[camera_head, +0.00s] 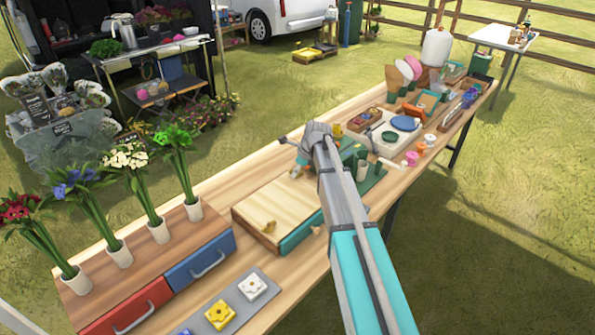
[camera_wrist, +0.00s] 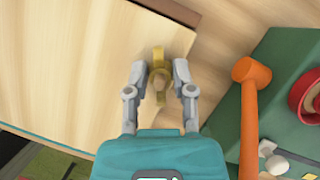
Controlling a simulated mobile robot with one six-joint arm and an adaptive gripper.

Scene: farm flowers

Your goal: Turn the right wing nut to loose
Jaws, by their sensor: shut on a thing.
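A brass wing nut (camera_wrist: 159,64) shows between my fingers in the wrist view, near the right edge of a pale wooden board (camera_wrist: 60,60). Its long side runs up and down in that picture. My gripper (camera_wrist: 160,72) has one finger on each side and is shut on it. In the head view, my gripper (camera_head: 298,172) is low over the board's far corner, and the nut there is hard to make out. The board (camera_head: 285,208) lies on the workbench. Another brass wing nut (camera_head: 270,227) stands near its front-left side.
An orange mallet (camera_wrist: 250,105) lies on a green mat (camera_wrist: 285,125) just right of my gripper, with a red round dish (camera_wrist: 307,97) beyond it. Flower vases (camera_head: 158,231) and drawers (camera_head: 200,261) stand on the left of the bench. Tools and dishes crowd the far right.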

